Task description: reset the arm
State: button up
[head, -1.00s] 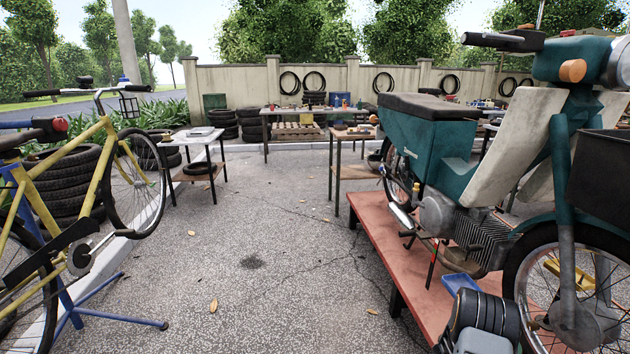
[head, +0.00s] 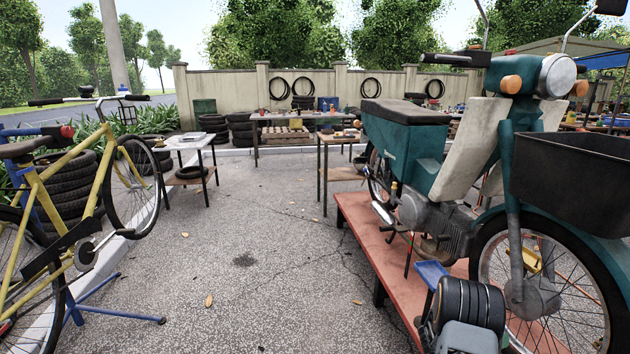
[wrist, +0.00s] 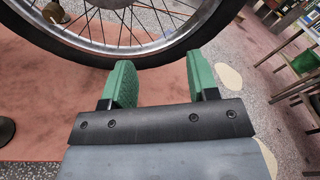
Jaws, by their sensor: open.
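My gripper (wrist: 158,78) shows in the wrist view with two green-padded fingers held apart. Nothing is between them. Beyond the fingertips is the lower rim and black tyre of a spoked wheel (wrist: 150,52), over a reddish surface (wrist: 45,85). I cannot tell whether the fingers touch the tyre. In the head view part of my arm shows at the lower right, in front of the teal moped; my fingertips cannot be made out there.
The teal moped (head: 405,137) stands on a low red platform (head: 352,212) at the right. A yellow bicycle (head: 62,163) is on a blue stand at the left. Worktables (head: 340,135) and tyres stand toward the back wall. The paved ground (head: 240,215) between is clear.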

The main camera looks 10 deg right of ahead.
jog(key=s+a+r+m+g+y+p, duration=0.1)
jog(key=a+r+m+y+p, duration=0.1)
jog(key=a+r+m+p, duration=0.35)
jog(key=s+a+r+m+y+p, duration=0.1)
jog(key=a+r+m+y+p, duration=0.15)
jog(key=r, duration=0.65)
jog(key=s+a+r+m+g+y+p, duration=0.1)
jog(key=a+r+m+p, duration=0.2)
jog(key=a+r, duration=0.35)
jog(key=s+a+r+m+t+y+p, duration=0.3)
jog(key=a+r+m+y+p, duration=0.3)
jog(key=a+r, duration=0.5)
jog(key=s+a+r+m+t+y+p, duration=0.4)
jog(key=a+r+p, duration=0.5)
jog(key=a, duration=0.7)
notch_tip(320, 180, up, 3)
jog(key=shift+s+a+f+m+y, duration=0.1)
jog(key=shift+s+a+m+y, duration=0.35)
jog(key=shift+m+y, duration=0.45)
jog(key=shift+s+d, duration=0.1)
jog(key=shift+c, duration=0.8)
jog(key=shift+d, duration=0.15)
jog(key=shift+c, duration=0.3)
